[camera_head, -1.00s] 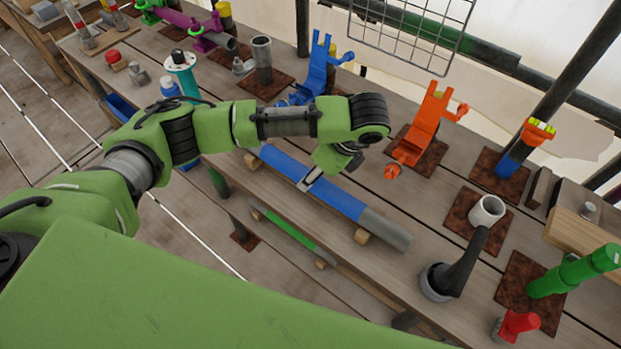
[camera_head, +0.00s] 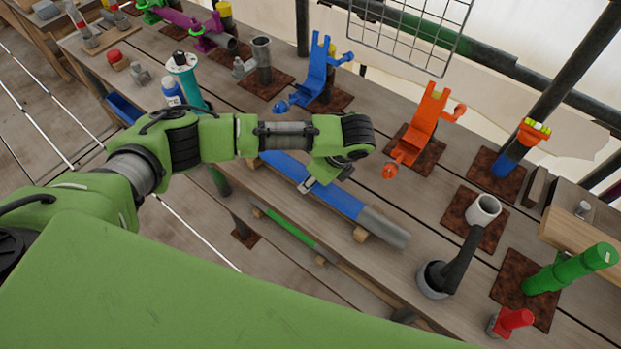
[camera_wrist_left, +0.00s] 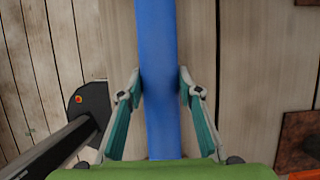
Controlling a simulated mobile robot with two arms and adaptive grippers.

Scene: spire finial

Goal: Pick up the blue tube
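The blue tube (camera_head: 334,200) lies on small wooden rests along the front part of the workbench, with a grey section (camera_head: 385,229) at its right end. In the left wrist view the blue tube (camera_wrist_left: 156,35) runs up the picture. My left gripper (camera_head: 318,180) reaches down over its middle. In the wrist view the fingertips of my left gripper (camera_wrist_left: 160,74) sit on either side of the tube, against its edges. The tube looks still down on its rests. My right gripper is in neither view.
A green tube (camera_head: 290,231) lies on a lower ledge in front. Behind stand a blue holder (camera_head: 316,80) and an orange holder (camera_head: 424,125) on rusty plates. At the right are a white cup (camera_head: 483,209), a dark angled pipe (camera_head: 462,262) and a green cylinder (camera_head: 570,270).

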